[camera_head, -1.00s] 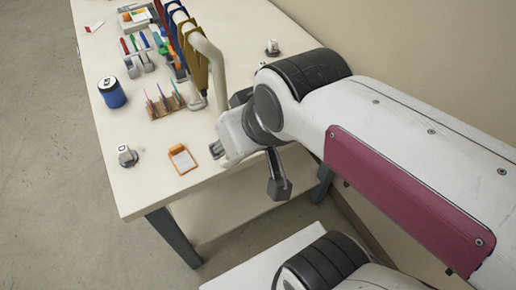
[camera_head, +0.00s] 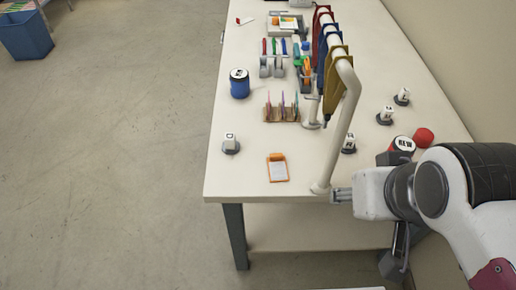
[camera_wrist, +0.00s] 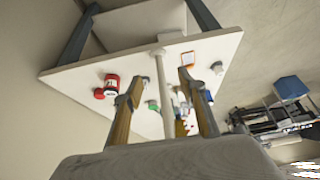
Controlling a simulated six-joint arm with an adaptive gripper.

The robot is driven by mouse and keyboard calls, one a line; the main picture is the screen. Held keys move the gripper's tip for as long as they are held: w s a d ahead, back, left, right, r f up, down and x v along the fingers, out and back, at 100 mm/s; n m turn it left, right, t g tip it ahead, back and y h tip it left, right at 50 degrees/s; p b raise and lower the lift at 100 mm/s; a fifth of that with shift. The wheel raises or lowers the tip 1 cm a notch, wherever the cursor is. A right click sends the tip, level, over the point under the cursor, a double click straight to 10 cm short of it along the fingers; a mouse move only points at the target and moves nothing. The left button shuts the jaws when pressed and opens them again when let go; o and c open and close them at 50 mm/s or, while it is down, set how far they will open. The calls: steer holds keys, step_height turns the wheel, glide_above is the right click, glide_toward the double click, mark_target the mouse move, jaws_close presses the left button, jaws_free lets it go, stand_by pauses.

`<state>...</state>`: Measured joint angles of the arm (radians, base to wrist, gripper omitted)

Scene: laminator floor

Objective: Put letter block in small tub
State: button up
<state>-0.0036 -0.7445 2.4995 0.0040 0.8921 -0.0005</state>
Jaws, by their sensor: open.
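Several white letter blocks stand on dark round bases on the bench: one at the near left (camera_head: 230,142), one by the rack's pole (camera_head: 349,143), and two at the right (camera_head: 386,114) (camera_head: 403,96). Their letters are too small to read surely. A red tub (camera_head: 403,146) with a white label stands at the right bench edge, partly behind my arm; it also shows in the wrist view (camera_wrist: 111,82). A blue tub (camera_head: 239,83) stands at the left edge. My gripper (camera_wrist: 160,78) is open and empty, its fingers apart, away from the blocks and tubs.
A pale pole rack (camera_head: 345,95) with hanging coloured pieces rises mid-bench. An orange clipboard (camera_head: 278,168) lies near the front edge. A wooden holder (camera_head: 282,114) and tape dispensers (camera_head: 272,66) stand behind. A red round piece (camera_head: 424,137) is beside the red tub.

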steer(key=w+a+f+t+y, duration=0.2)
steer(key=w+a, duration=0.7)
steer(key=w, duration=0.1)
steer(key=w+a+f+t+y, duration=0.1)
steer(key=w+a+f+y, duration=0.15)
steer(key=w+a, duration=0.75)
steer(key=w+a+f+t+h, duration=0.2)
steer(key=w+a+f, duration=0.25)
steer(key=f, duration=0.25)
steer(key=m+t+h, duration=0.1)
steer(key=t+h, duration=0.1)
steer(key=h, duration=0.1)
glide_toward(229, 138)
steer(key=x, duration=0.3)
steer(key=shift+w+d+r+y, duration=0.1)
steer(key=shift+r+y, duration=0.05)
steer(key=shift+y, duration=0.1)
steer(key=shift+s+f+t+h, duration=0.3)
steer(key=shift+f+t+h, duration=0.2)
steer(key=shift+f, duration=0.1)
steer(key=shift+w, duration=0.1)
steer(key=shift+x, duration=1.2)
steer(key=shift+w, duration=0.1)
steer(key=shift+x, duration=2.55)
